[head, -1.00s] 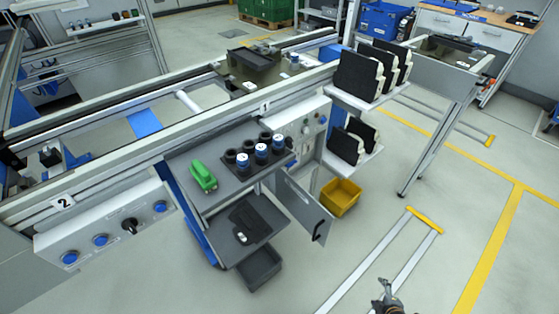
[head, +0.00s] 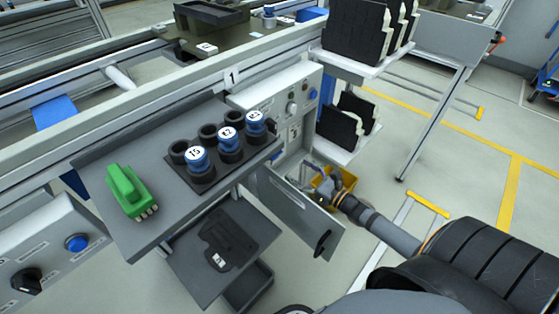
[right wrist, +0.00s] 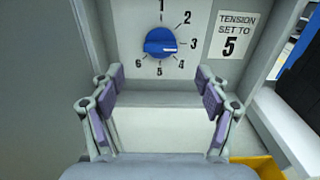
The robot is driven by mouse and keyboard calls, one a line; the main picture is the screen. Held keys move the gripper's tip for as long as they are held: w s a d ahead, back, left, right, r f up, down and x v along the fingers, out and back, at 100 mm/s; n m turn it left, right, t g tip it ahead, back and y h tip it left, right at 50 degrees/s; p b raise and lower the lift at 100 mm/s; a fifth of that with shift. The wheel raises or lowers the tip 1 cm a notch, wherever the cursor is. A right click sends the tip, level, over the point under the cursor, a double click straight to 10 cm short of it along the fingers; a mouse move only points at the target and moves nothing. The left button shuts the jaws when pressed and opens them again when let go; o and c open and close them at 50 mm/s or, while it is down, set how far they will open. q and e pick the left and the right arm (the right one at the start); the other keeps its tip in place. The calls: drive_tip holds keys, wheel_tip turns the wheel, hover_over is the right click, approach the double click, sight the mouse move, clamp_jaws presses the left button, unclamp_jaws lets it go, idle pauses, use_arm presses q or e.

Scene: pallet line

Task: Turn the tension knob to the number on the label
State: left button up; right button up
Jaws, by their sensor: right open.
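The tension knob (right wrist: 160,42) is a round blue dial on a pale panel in the right wrist view. Numbers 1 to 6 are printed around it, and its white mark points to the right, at about 3. The label (right wrist: 236,35) right of it reads "TENSION SET TO 5". My right gripper (right wrist: 159,92) is open and empty, its two purple-padded fingers below the knob in that view and apart from it. In the head view my right gripper (head: 312,182) is at the open cabinet under the line; the knob cannot be made out there. My left gripper is not in view.
The open cabinet door (head: 293,212) stands left of my right gripper. A yellow bin (head: 326,184) is behind the gripper. A shelf (head: 130,222) with a green tool and several blue-capped cylinders is at the left. The floor at the right is mostly clear.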

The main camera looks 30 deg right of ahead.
sight(278, 156)
drive_tip(key=b+x, duration=0.1)
drive_tip(key=x, duration=0.6)
drive_tip(key=shift+w+r, duration=0.1)
drive_tip(key=shift+w, duration=0.25)
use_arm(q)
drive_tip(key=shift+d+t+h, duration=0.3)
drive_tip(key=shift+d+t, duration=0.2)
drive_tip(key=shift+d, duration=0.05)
use_arm(e)
drive_tip(key=shift+w+a, duration=0.2)
drive_tip(key=shift+w, duration=0.15)
drive_tip(key=shift+c, duration=0.3)
drive_tip(key=c, duration=1.1)
